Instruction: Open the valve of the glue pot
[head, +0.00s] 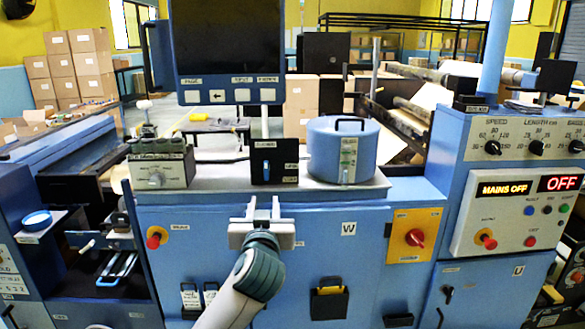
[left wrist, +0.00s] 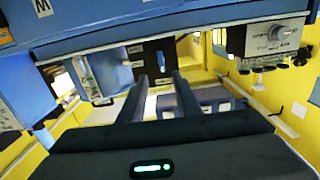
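The glue pot (head: 325,152) is a blue drum with a black handle on its lid, standing on the grey ledge of the blue machine. A pale upright strip (head: 348,160) is on its front; I cannot make out the valve or its position. My left gripper (head: 263,206) is open and empty, in front of the machine below the ledge, left of and lower than the pot. In the left wrist view, which is upside down, the two fingers (left wrist: 162,88) are apart and point toward a black box with a blue lever (left wrist: 160,58). The pot (left wrist: 115,72) is to their left. My right gripper is not in view.
The black box (head: 275,162) stands left of the pot, and a grey unit with a dial (head: 160,165) is further left. A screen (head: 227,45) hangs above the ledge. Red knobs on yellow plates (head: 415,237) flank the front. The right-hand panel reads MAINS OFF (head: 503,188).

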